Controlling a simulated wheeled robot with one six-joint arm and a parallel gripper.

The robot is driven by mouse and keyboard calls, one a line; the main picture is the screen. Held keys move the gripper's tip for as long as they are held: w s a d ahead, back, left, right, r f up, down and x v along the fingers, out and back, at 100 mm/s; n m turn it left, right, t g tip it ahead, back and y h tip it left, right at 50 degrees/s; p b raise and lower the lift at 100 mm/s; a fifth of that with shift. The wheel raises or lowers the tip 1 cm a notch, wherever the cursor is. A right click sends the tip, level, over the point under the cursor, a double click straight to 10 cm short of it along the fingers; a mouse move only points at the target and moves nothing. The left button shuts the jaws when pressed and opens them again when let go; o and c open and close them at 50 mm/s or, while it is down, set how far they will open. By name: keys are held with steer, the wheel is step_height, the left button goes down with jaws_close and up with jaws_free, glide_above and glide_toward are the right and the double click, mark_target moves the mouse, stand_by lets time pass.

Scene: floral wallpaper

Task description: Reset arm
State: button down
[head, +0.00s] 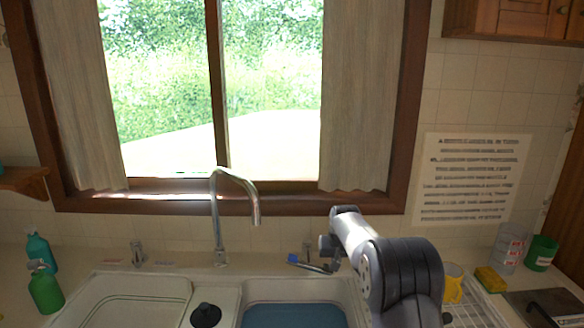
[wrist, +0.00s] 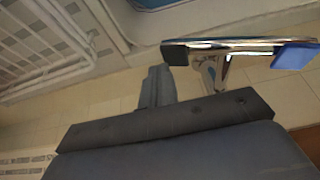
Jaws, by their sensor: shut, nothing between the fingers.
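My gripper (wrist: 158,72) shows in the wrist view as a dark wide body with grey fingers together at its middle, empty. In the head view my arm rises at the right of centre and its end hangs over the counter behind the sink. A chrome tap handle (wrist: 240,45) with a black end and a blue end lies close beside the fingers in the wrist view. The blue-ended handle also shows in the head view (head: 309,265), just left of my arm's end. I cannot tell whether the fingers touch it.
The sink (head: 255,300) has a curved faucet (head: 216,215) behind it. A green bottle (head: 46,293) stands at the left. At the right are a dish rack (head: 470,308), a yellow cup (head: 453,288), a sponge (head: 490,279) and a green cup (head: 540,254). The window stands behind.

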steer(key=shift+a, duration=0.25)
steer(key=shift+d, duration=0.1)
step_height(320, 180, up, 8)
steer(key=d+f+p, duration=0.1)
steer(key=d+p, duration=0.1)
steer(key=p, duration=0.4)
steer(key=a+f+b, duration=0.1)
steer(key=f+b, duration=0.1)
steer(key=a+f+b, duration=0.1)
steer(key=f+b, duration=0.1)
steer(key=a+f+b, duration=0.1)
steer(key=f+b, duration=0.1)
steer(key=f, duration=0.1)
steer(key=shift+a, duration=0.2)
step_height(320, 180, up, 7)
steer(key=p, duration=0.4)
steer(key=shift+a, duration=0.35)
